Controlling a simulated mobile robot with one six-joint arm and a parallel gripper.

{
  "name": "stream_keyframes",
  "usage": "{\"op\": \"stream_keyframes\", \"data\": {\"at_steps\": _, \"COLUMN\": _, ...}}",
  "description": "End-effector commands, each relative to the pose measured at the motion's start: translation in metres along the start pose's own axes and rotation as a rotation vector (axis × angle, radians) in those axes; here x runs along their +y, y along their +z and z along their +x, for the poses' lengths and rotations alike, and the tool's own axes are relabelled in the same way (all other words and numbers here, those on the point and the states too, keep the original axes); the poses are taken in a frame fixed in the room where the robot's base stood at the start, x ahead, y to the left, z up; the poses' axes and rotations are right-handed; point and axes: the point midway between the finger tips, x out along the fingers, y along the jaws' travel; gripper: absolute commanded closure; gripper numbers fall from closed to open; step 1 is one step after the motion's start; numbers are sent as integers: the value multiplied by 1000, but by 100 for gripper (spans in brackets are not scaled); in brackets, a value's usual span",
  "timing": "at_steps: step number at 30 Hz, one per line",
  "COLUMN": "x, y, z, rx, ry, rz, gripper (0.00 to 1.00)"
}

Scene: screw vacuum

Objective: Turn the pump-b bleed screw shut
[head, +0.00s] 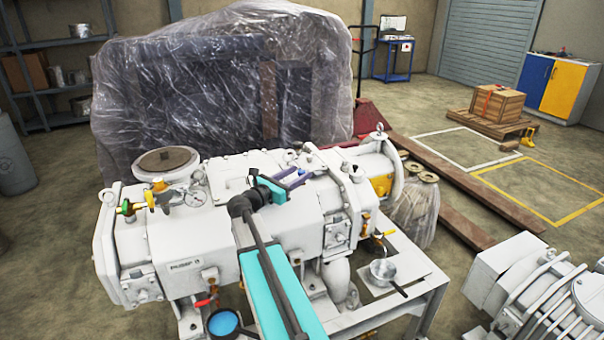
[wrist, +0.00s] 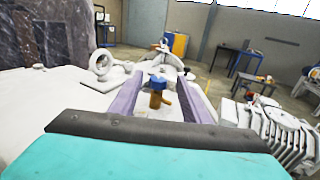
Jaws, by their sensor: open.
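The white pump marked PUMP B (head: 188,278) fills the front of the head view. In the wrist view a small brass fitting with a blue top (wrist: 158,92) stands upright on the white casing; it looks like the bleed screw. My gripper (wrist: 160,75) is open, with one purple finger on each side of the fitting and visible gaps between. How deep the fingertips reach past it I cannot tell. In the head view my gripper (head: 296,180) is over the top of the pump, and it hides the fitting there.
A gauge (head: 195,198) and a brass valve (head: 130,207) stand on the pump's left end. A small pan (head: 383,270) and a blue-filled cup (head: 223,322) are near the front. Another white machine (head: 550,295) is at the lower right. Plastic-wrapped goods (head: 220,90) stand behind.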

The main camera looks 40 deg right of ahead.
Motion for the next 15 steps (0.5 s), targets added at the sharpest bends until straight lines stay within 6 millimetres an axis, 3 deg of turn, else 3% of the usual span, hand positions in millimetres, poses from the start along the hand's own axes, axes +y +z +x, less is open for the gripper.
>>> {"op": "stream_keyframes", "data": {"at_steps": 15, "x": -3, "y": 0, "z": -83, "rx": -1, "ry": 0, "rz": 1, "gripper": 57}}
